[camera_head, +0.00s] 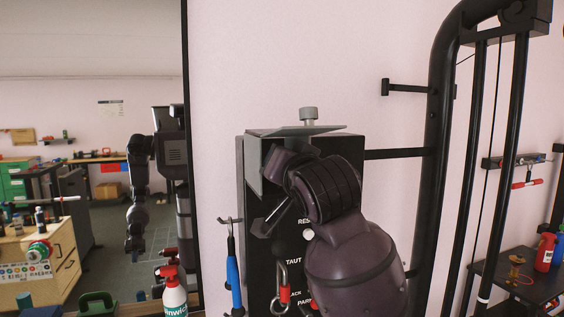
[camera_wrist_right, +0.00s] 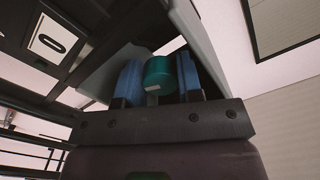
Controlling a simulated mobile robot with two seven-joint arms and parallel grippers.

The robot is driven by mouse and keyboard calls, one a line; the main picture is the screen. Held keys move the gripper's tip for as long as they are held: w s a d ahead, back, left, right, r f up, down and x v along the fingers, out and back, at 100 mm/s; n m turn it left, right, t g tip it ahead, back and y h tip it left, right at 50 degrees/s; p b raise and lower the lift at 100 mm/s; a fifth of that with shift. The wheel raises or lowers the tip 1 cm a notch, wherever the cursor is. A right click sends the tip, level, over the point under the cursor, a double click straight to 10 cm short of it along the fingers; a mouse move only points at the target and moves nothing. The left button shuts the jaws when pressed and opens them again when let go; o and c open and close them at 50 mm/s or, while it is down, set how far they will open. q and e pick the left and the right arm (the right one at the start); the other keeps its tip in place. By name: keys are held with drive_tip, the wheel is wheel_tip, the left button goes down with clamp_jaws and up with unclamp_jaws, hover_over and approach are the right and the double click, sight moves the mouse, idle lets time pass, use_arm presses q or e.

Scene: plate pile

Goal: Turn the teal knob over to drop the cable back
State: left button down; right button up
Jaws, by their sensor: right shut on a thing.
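The teal knob (camera_wrist_right: 159,73) shows in the right wrist view between the two blue finger pads of my right gripper (camera_wrist_right: 160,80), which is shut on it. In the head view my right arm reaches across the front of a black box (camera_head: 255,265) with white lettering, including "TAUT". My own arm hides the knob there. Thin dark cables (camera_head: 496,150) run down between the black posts at the right; I cannot tell which one belongs to the knob. My left gripper is not in view.
A grey cap (camera_head: 309,114) stands on the box top. A black tubular frame (camera_head: 437,160) stands at right. A mirror at left reflects me and the workshop.

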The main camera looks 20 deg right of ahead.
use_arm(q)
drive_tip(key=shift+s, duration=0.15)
use_arm(e)
drive_tip(key=shift+m, duration=1.1)
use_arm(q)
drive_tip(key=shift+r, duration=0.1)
use_arm(e)
drive_tip(key=o, duration=0.6)
drive_tip(key=shift+o, duration=0.2)
use_arm(q)
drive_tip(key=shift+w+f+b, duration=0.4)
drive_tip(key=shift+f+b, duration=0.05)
drive_tip(key=shift+b, duration=0.45)
use_arm(e)
drive_tip(key=s, duration=1.1)
drive_tip(key=shift+d, duration=0.2)
